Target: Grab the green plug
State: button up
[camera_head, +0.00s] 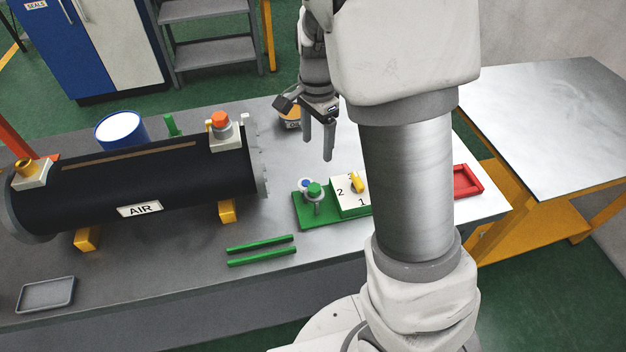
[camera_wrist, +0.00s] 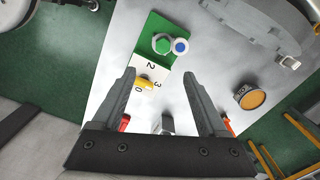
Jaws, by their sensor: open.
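The green plug (camera_head: 315,190) has a green top on a pale flange and stands upright on a green base plate (camera_head: 306,222), beside a blue-topped plug (camera_head: 305,184). In the wrist view, the green plug (camera_wrist: 162,43) shows from above as a green top with a pale rim, touching or nearly touching the blue-topped one (camera_wrist: 181,47). My gripper (camera_head: 318,150) is open and empty, above and behind the plugs, fingers pointing down. In the wrist view, the green plug lies beyond the fingertips (camera_wrist: 158,73), roughly between their lines.
A white numbered block (camera_head: 343,198) with a yellow knob (camera_head: 357,182) adjoins the plugs. A black cylinder marked AIR (camera_head: 130,185) fills the bench's left. Two green rods (camera_head: 262,250) lie in front. A red tray (camera_head: 467,180) is at right. An orange-topped round object (camera_wrist: 250,98) stands nearby.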

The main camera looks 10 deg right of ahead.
send_over(314, 187)
jog(key=f, duration=0.9)
jog(key=shift+s+d+f, duration=0.2)
jog(key=shift+s+f, duration=0.1)
jog(key=shift+s, duration=0.05)
jog(key=shift+w+a+f, duration=0.1)
jog(key=shift+w+f, duration=0.05)
jog(key=shift+f, duration=1.25)
jog(key=shift+w+a+f, duration=0.1)
jog(key=shift+w+f, duration=0.05)
jog(key=shift+f, duration=1.2)
grip_shut()
